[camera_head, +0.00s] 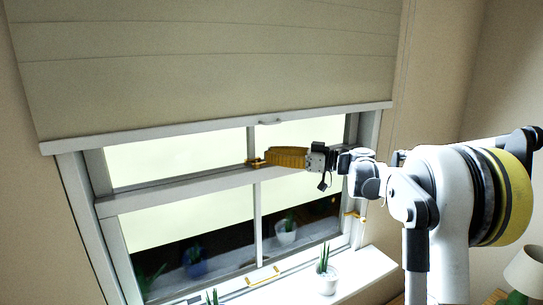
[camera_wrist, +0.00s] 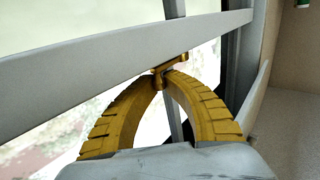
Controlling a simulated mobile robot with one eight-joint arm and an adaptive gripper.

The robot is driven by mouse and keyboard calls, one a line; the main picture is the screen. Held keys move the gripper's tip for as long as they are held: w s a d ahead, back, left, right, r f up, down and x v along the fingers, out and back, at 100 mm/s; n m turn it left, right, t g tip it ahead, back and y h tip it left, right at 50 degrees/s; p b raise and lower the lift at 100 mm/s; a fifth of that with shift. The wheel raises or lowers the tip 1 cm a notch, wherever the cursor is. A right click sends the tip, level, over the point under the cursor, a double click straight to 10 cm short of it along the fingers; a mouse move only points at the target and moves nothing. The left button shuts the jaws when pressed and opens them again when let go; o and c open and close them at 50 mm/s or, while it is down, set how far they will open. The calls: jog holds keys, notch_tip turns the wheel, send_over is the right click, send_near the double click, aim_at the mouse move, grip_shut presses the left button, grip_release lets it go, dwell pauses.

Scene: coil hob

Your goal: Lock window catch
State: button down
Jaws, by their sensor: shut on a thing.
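The brass-coloured window catch (camera_head: 254,162) sits on the middle rail of the sash window. In the wrist view the catch (camera_wrist: 176,63) shows as a small gold bar on the rail with a knob on its near side. My gripper (camera_head: 268,157) reaches in from the right at rail height. Its yellow ribbed fingertips (camera_wrist: 163,82) close together at the catch's knob and are shut on it. The fingertips partly hide the knob, and the exact contact is hard to see.
A beige blind (camera_head: 210,70) hangs over the top of the window. A gold handle (camera_head: 263,276) is on the lower sash. A potted plant (camera_head: 326,278) stands on the white sill at the right, and a lamp (camera_head: 525,272) is at the lower right.

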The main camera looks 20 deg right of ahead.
dwell(0.3)
jog(key=c, duration=1.4)
grip_release()
jog(key=shift+d, duration=0.1)
jog(key=shift+s+t, duration=0.1)
jog(key=shift+t, duration=0.2)
